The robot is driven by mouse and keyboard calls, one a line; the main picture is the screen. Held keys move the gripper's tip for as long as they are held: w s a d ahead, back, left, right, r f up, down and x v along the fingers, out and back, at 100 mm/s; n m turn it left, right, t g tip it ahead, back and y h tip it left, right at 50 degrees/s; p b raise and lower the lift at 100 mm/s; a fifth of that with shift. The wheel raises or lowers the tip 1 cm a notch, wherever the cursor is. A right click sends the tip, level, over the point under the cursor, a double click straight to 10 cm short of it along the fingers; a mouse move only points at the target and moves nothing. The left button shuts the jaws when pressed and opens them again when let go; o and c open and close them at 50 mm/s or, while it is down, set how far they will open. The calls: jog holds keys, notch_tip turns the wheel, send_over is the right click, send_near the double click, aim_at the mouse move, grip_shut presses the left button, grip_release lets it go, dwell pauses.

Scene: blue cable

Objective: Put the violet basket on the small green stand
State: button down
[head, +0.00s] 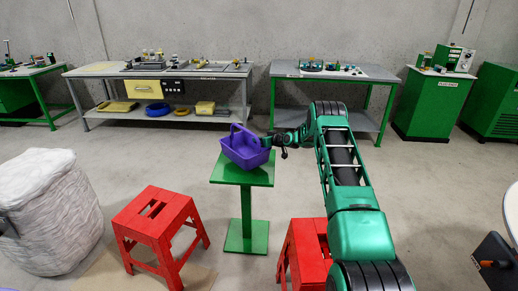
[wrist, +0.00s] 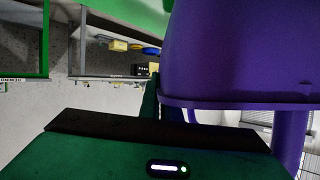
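The violet basket (head: 246,153) is over the top of the small green stand (head: 243,178), with its handle at the upper left. It looks slightly tilted, and I cannot tell whether its base rests fully on the stand. My gripper (head: 271,140) is at the basket's right side, at rim height. In the wrist view the basket (wrist: 235,55) fills the upper right, and the fingers of my gripper (wrist: 168,108) are close together at the edge of its rim. They look shut on it, though the contact is partly hidden by the basket.
A red stool (head: 158,228) stands left of the stand, and another red stool (head: 305,252) is at right, partly behind my arm. A white wrapped bale (head: 48,205) is far left. Workbenches (head: 160,73) line the back wall, with open floor before them.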

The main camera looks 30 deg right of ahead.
jog(key=shift+f, duration=1.95)
jog(key=c, duration=2)
grip_release()
jog(key=shift+f, duration=0.1)
